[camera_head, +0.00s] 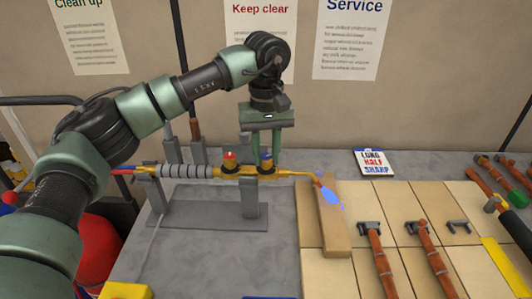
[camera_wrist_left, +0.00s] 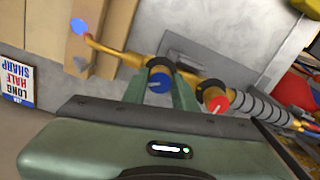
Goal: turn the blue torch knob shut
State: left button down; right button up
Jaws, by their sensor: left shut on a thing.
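The brass torch (camera_head: 205,171) lies across a grey stand, its thin tip pointing right. Its blue knob (camera_head: 266,158) sits on top, to the right of the red knob (camera_head: 229,158). My left gripper (camera_head: 266,160) reaches down from above and is shut on the blue knob. In the left wrist view the blue knob (camera_wrist_left: 159,82) sits between the two green fingers, with the red knob (camera_wrist_left: 217,102) beside them, outside the grip. A blue flame (camera_head: 331,194) shows at the torch tip; it also shows in the left wrist view (camera_wrist_left: 80,27). My right gripper is not in view.
A tan block (camera_head: 335,237) stands by the flame on pale tiles (camera_head: 375,200). A card (camera_head: 374,162) reading LONG HALF SHARP is behind them. Several copper pipes (camera_head: 378,262) lie at the right. The grey stand (camera_head: 205,215) and its posts are close to my left gripper.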

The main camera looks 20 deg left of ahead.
aim_at(266, 157)
pick_arm(q)
jog(key=m, duration=0.5)
jog(key=shift+m, duration=0.3)
dwell(0.4)
jog(key=c, duration=1.1)
grip_release()
jog(key=shift+s, duration=0.1)
notch_tip(266, 157, up, 8)
jog(key=shift+f+b, duration=0.1)
jog(key=shift+b, duration=0.6)
